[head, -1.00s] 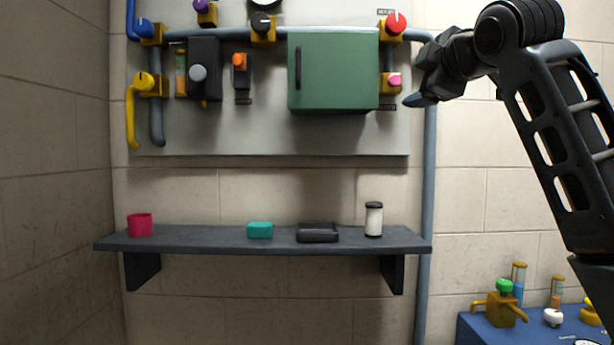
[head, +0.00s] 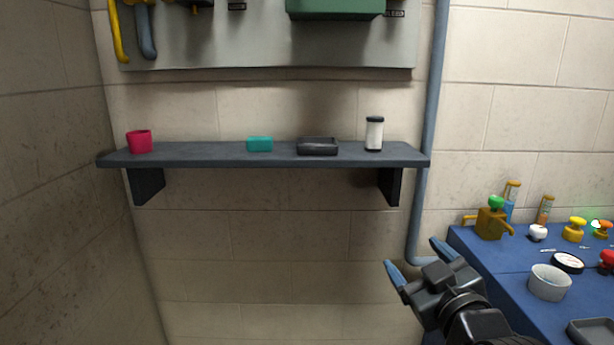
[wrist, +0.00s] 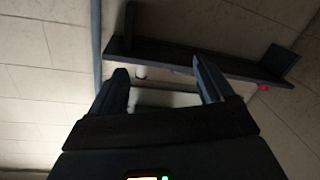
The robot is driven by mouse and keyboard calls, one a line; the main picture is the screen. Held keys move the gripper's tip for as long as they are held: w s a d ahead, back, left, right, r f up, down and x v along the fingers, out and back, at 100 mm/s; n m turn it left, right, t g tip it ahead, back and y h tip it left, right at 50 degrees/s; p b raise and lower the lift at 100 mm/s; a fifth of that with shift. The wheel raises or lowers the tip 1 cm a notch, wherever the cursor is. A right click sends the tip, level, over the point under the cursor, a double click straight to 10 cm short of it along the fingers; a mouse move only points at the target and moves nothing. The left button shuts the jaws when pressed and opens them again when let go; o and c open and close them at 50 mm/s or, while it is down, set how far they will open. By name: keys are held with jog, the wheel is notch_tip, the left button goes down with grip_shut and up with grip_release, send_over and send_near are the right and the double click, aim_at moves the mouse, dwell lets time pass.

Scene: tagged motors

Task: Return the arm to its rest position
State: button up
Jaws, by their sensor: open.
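My gripper (head: 416,257) is at the lower right of the head view, below the right end of the shelf and left of the blue bench. Its two blue-tipped fingers are spread apart with nothing between them. In the wrist view the open fingers (wrist: 164,78) point toward the wall, with the shelf beyond them. Most of my arm is outside the head view; only the wrist part shows at the bottom edge.
The dark wall shelf (head: 210,158) carries a red cup (head: 139,141), a teal block (head: 260,144), a black tray (head: 318,147) and a white jar (head: 374,133). A blue bench (head: 487,267) with valves and a grey cup (head: 549,283) stands right. A vertical pipe (head: 430,120) runs beside the shelf.

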jog(key=s+f+m+h, duration=0.1)
jog(key=s+f, duration=0.3)
jog(key=s, duration=0.4)
jog(key=s+f+m+g, duration=0.1)
jog(key=s+f+m, duration=0.1)
jog(key=s+f, duration=0.4)
jog(key=s+f+m+h, duration=0.1)
jog(key=s+f, duration=0.2)
jog(key=s, duration=0.6)
jog(key=s+d+r+m, duration=0.1)
jog(key=s, duration=1)
jog(key=s+d+r+m+g, duration=0.1)
jog(key=s+d+r, duration=0.1)
jog(key=s, duration=1)
jog(key=shift+s+d+r, duration=0.15)
jog(key=shift+d+r, duration=0.05)
jog(key=shift+d, duration=0.05)
jog(key=shift+c, duration=0.2)
